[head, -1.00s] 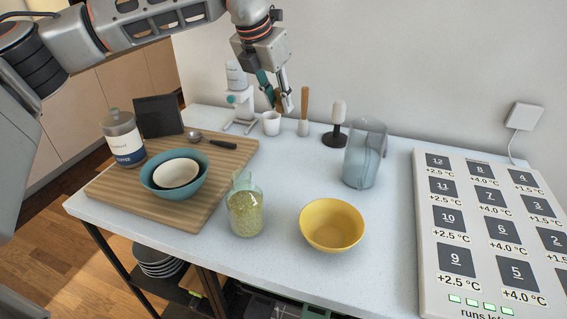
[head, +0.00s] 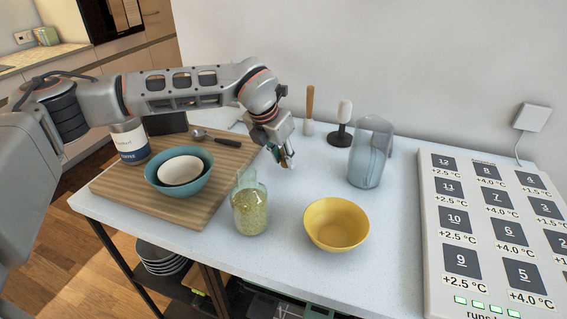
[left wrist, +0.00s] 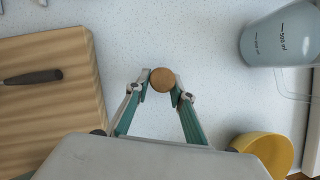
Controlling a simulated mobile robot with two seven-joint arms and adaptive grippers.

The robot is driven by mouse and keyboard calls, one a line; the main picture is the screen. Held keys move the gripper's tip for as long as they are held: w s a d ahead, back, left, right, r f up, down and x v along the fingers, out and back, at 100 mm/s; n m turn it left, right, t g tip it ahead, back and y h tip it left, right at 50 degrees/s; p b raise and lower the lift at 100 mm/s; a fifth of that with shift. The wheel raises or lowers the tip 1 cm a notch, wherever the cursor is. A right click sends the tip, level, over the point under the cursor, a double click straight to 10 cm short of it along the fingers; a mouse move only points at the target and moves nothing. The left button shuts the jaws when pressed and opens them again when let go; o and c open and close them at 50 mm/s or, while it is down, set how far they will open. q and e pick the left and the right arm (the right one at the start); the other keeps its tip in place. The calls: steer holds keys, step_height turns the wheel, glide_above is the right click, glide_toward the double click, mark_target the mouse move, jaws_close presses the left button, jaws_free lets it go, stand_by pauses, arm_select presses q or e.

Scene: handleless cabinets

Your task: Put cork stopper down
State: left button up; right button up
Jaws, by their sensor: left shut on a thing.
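The cork stopper (left wrist: 162,79) shows in the left wrist view as a round brown disc between my left fingertips. My left gripper (left wrist: 160,88) is shut on it. In the head view my left gripper (head: 286,158) points down over the white table (head: 285,205), behind the glass jar of green grains and left of the jug. There the cork is mostly hidden by the fingers. I cannot tell whether the cork touches the table. My right gripper is not in view.
A wooden board (head: 215,185) with bowls lies left. The open-topped grain jar (head: 250,208) and yellow bowl (head: 336,224) stand in front, the measuring jug (head: 370,155) to the right. Bare table surrounds the gripper. A large button panel (head: 480,230) stands at the right.

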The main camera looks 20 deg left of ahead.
arm_select(q)
step_height(320, 180, down, 2)
steer(key=o, duration=0.9)
steer(key=shift+f, duration=0.1)
steer(key=shift+o, duration=0.2)
steer(key=v, duration=1.2)
steer(key=shift+w, duration=0.1)
